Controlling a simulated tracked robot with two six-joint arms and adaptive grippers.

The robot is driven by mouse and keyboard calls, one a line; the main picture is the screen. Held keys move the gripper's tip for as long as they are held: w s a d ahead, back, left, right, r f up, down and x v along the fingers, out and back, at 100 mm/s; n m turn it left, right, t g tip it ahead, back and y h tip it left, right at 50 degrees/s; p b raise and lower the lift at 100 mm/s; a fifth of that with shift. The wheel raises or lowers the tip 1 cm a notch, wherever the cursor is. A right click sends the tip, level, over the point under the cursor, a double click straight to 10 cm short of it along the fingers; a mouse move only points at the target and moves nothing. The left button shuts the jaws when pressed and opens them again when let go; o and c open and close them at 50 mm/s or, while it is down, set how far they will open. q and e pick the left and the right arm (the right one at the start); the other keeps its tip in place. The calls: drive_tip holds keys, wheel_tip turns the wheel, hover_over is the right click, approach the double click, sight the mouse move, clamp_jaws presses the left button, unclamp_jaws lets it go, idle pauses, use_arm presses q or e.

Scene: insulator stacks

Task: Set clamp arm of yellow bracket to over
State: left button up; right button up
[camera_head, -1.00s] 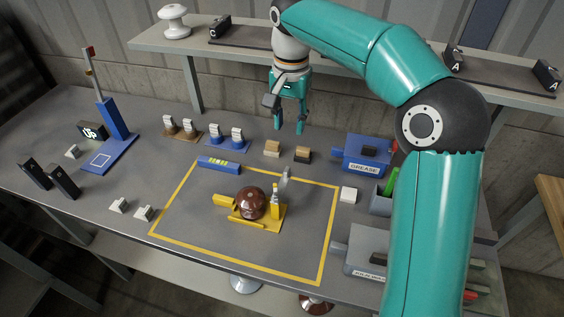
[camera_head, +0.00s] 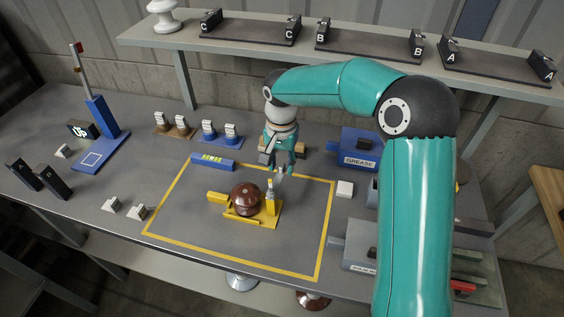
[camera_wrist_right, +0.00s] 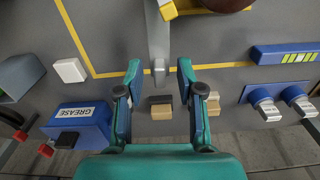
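The yellow bracket (camera_head: 269,219) stands inside the yellow outline on the bench, with a brown insulator (camera_head: 244,199) on it. Its yellow post (camera_head: 270,196) is at the right end. In the right wrist view the grey clamp arm (camera_wrist_right: 158,35) reaches from the bracket's yellow part (camera_wrist_right: 200,6) to between my fingertips. My right gripper (camera_head: 284,171) is just behind and right of the post, pointing down. In the wrist view my right gripper (camera_wrist_right: 159,69) is open, a finger on each side of the arm's tip, with gaps visible. My left gripper is out of view.
A blue level-like block (camera_head: 213,162) lies behind the bracket. A white block (camera_head: 345,189) and the blue GREASE box (camera_head: 358,150) are to the right. Small wood-topped blocks (camera_wrist_right: 161,107) lie beneath my gripper. The outlined area left of the bracket is clear.

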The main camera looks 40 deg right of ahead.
drive_tip(key=shift+c, duration=0.3)
clamp_jaws()
